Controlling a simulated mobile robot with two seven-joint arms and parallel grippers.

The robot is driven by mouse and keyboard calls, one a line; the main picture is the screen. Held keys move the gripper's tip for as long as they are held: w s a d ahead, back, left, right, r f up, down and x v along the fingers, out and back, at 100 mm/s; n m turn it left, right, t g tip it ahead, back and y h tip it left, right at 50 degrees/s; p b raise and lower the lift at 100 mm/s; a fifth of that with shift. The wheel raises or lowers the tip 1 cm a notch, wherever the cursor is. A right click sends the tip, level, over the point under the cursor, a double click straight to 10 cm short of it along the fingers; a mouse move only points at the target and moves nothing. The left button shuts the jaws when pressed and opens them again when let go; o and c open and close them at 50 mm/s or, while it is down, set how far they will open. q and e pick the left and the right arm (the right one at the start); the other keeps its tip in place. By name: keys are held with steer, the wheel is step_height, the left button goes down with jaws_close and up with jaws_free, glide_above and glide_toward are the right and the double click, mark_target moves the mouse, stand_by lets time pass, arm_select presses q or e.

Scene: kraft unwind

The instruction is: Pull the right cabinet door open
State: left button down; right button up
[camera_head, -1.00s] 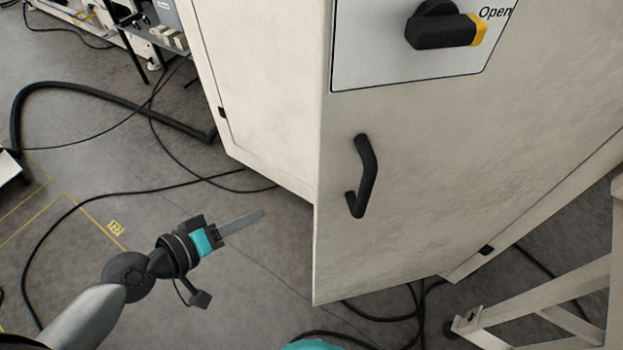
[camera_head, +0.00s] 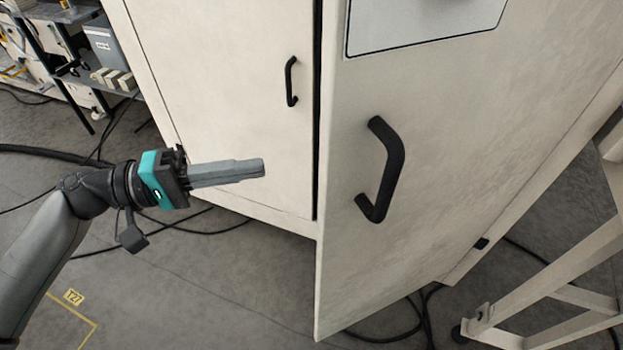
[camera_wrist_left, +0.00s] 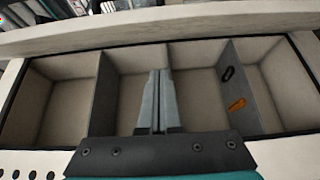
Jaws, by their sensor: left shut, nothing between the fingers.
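The right cabinet door (camera_head: 450,130) is pale and stands ajar, its left edge swung out from the cabinet with a dark gap beside it. Its black bar handle (camera_head: 392,170) is on the door's left part. The left cabinet door (camera_head: 225,90), with a smaller black handle (camera_head: 291,82), looks closed. My left gripper (camera_head: 262,167) is shut and empty, left of the right door's edge and apart from its handle. Its fingers (camera_wrist_left: 158,100) are together in the left wrist view, in front of a row of pale compartments (camera_wrist_left: 130,60) with grey dividers. My right gripper is not in view.
A pale frame (camera_head: 550,285) stands at the lower right, near the door. Black cables (camera_head: 400,330) lie on the floor below. Shelving with equipment (camera_head: 105,50) is at the upper left. Small black and orange items (camera_wrist_left: 237,104) show on a divider in the left wrist view.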

arm_select(q)
steer(key=s+d+p, duration=0.1)
steer(key=d, duration=0.8)
steer(key=shift+s+d, duration=0.2)
steer(key=shift+s, duration=0.05)
